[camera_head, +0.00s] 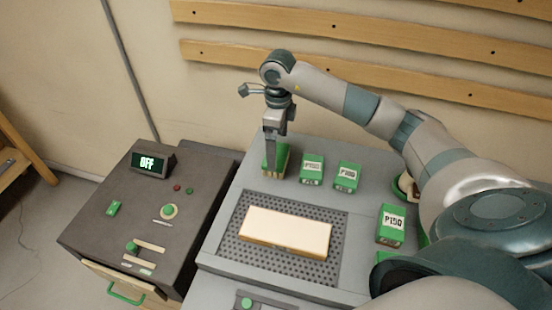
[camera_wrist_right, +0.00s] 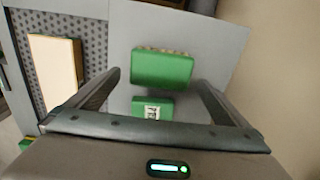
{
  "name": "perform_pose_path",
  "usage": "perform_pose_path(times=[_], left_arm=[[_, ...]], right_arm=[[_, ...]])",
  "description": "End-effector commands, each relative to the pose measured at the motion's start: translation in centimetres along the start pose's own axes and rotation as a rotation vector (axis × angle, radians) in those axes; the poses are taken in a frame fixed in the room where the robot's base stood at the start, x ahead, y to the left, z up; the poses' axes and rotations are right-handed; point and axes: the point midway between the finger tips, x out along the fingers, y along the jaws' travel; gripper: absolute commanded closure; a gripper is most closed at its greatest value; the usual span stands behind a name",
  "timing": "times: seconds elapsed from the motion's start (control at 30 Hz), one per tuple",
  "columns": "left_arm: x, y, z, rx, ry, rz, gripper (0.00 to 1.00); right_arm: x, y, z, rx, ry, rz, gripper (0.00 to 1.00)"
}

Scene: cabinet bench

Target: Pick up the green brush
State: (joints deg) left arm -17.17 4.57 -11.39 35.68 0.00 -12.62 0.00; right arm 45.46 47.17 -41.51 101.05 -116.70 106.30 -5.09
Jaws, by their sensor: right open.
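The green brush (camera_head: 283,161) stands at the back left of the grey bench top, with pale tan bristles along one side. My right gripper (camera_head: 271,162) points down at it and hides part of it in the head view. In the right wrist view the green brush (camera_wrist_right: 163,69) shows between and just past the fingertips of my right gripper (camera_wrist_right: 157,80). The jaws are open, with a gap visible on both sides of the brush. I cannot tell how high the fingertips are. My left gripper is not in view.
Two green labelled boxes (camera_head: 312,168) (camera_head: 347,176) stand right of the brush; one (camera_wrist_right: 152,107) shows close by in the wrist view. Another labelled P150 (camera_head: 391,225) is nearer. A pale block (camera_head: 287,231) lies on the perforated plate (camera_head: 228,246). A dark control cabinet (camera_head: 90,228) stands left.

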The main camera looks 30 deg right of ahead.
Motion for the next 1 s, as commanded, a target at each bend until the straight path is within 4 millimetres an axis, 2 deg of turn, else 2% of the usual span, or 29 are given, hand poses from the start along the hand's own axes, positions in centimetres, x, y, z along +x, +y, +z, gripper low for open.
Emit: perform_pose_path(times=[0.27,0.43,0.63,1.0], left_arm=[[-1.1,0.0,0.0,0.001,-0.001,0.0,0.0],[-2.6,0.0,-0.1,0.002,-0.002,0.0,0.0],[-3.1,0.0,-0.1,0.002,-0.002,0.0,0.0],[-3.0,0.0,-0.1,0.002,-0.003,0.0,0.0]], right_arm=[[1.0,0.1,0.2,-0.001,0.003,0.004,0.0],[2.8,0.0,0.5,0.0,0.002,0.004,0.0],[4.9,0.0,0.5,-0.001,0.001,0.002,0.0],[5.2,-0.1,0.5,-0.001,0.0,0.0,0.0]])
